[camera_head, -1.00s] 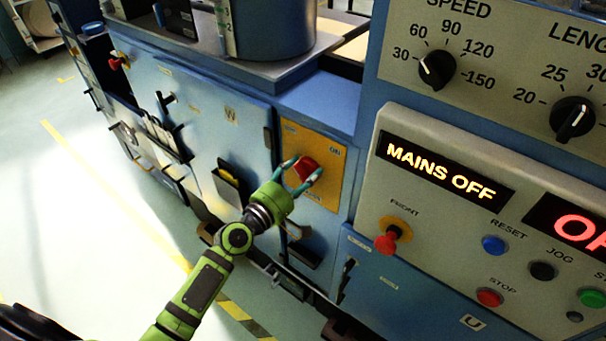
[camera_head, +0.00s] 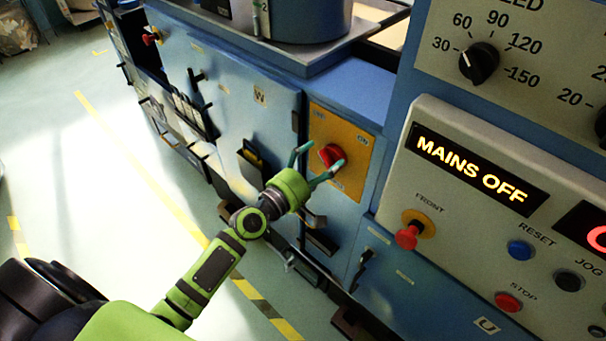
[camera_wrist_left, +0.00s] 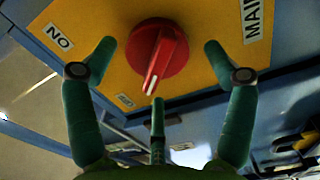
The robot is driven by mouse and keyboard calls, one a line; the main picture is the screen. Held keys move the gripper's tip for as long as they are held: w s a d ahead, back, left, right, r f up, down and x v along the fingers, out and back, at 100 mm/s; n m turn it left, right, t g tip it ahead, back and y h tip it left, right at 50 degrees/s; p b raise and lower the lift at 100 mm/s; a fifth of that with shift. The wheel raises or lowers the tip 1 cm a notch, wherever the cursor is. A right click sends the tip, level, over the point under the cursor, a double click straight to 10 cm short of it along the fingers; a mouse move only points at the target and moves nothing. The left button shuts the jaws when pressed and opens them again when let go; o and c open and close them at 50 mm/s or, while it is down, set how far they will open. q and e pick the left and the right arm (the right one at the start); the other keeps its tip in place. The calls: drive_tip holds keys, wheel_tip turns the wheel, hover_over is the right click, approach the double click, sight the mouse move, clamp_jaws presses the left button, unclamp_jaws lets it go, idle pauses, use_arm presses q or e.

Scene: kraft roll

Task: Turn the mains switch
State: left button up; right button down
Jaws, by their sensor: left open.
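The mains switch (camera_head: 332,156) is a red rotary knob on a yellow plate (camera_head: 353,137) on the blue cabinet. It also shows in the left wrist view (camera_wrist_left: 158,55), with a white line on its grip bar pointing down and slightly left. My left gripper (camera_head: 318,163) is open in front of the knob. In the left wrist view its teal fingers (camera_wrist_left: 158,48) stand on either side of the knob, apart from it, with a third finger below. The display (camera_head: 473,167) reads "MAINS OFF". My right gripper is not in view.
The grey control panel (camera_head: 460,235) at the right carries a red front button (camera_head: 407,236) and several other buttons. A black handle (camera_head: 362,262) sticks out below the yellow plate. The floor (camera_head: 110,200) at the left is open.

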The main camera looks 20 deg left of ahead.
use_arm(q)
drive_tip(key=v, duration=1)
drive_tip(key=shift+s+a, duration=0.2)
drive_tip(key=shift+a, duration=0.05)
drive_tip(key=s+a+f+m+g+y, duration=0.2)
drive_tip(key=s+f+m, duration=0.1)
drive_tip(key=f, duration=0.8)
drive_tip(key=s+a+f+m+g+y+b, duration=0.1)
drive_tip(key=s+a+f+m+g, duration=0.1)
drive_tip(key=f, duration=0.8)
drive_tip(key=s+a+f+m+g+y, duration=0.2)
drive_tip(key=s+f+m+g, duration=0.1)
drive_tip(key=f, duration=0.8)
drive_tip(key=s+d+f+m+g, duration=0.1)
drive_tip(key=s+f+m+g, duration=0.2)
drive_tip(key=s+f, duration=0.3)
drive_tip(key=s+d+f+m+g+b, duration=0.1)
drive_tip(key=s+d+f+m+g, duration=0.1)
drive_tip(key=s+f, duration=0.5)
drive_tip(key=s+d+f+m+g+y, duration=0.1)
drive_tip(key=s+f, duration=0.6)
drive_tip(key=s, duration=0.9)
drive_tip(key=d+m+g, duration=0.1)
drive_tip(key=m+g, duration=0.1)
drive_tip(key=g, duration=0.1)
drive_tip(key=shift+m, duration=0.3)
